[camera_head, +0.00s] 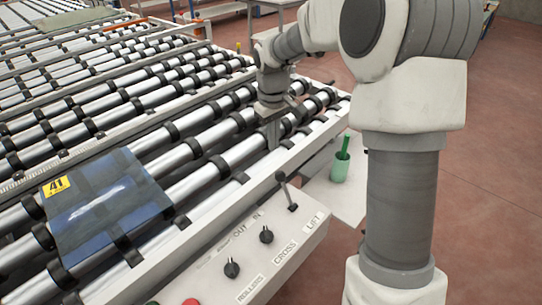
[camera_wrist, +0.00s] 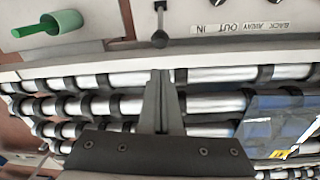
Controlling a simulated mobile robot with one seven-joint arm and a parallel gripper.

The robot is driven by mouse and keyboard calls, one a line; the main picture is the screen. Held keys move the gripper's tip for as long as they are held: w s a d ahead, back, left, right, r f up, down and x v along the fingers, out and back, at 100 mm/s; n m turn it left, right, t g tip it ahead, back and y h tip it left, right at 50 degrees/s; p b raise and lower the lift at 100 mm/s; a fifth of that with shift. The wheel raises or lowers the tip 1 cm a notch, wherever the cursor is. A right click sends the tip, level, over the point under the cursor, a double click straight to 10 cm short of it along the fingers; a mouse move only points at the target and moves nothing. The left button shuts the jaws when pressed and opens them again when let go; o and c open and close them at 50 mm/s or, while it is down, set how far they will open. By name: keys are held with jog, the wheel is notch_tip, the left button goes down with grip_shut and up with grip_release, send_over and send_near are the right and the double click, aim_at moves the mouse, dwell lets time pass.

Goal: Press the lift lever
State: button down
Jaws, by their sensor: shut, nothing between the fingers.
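The lift lever (camera_head: 285,190) is a thin stick with a dark ball knob, standing on the white control panel beside the LIFT label. It leans up and to the left in the head view. In the wrist view the lever (camera_wrist: 160,22) is near the top centre, with its round knob toward the rollers. My gripper (camera_head: 272,142) is above the rollers, behind the lever and apart from it. In the wrist view my gripper (camera_wrist: 161,78) has its fingers together and empty, pointing toward the lever with a gap between.
The control panel (camera_head: 228,250) also carries dark knobs and red and green buttons. A glass sheet (camera_head: 105,208) with a yellow label lies on the rollers at left. A green cup (camera_head: 340,168) with a green stick stands on a white shelf right of the panel.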

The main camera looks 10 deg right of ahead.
jog(key=shift+w+f, duration=0.2)
jog(key=shift+w, duration=0.1)
send_near(285, 189)
jog(key=w+a+f, duration=0.2)
jog(key=w+f, duration=0.3)
jog(key=shift+w, duration=0.25)
jog(key=shift+s+d+r, duration=0.1)
jog(key=shift+d, duration=0.05)
dwell(0.5)
jog(key=shift+s+r, duration=0.1)
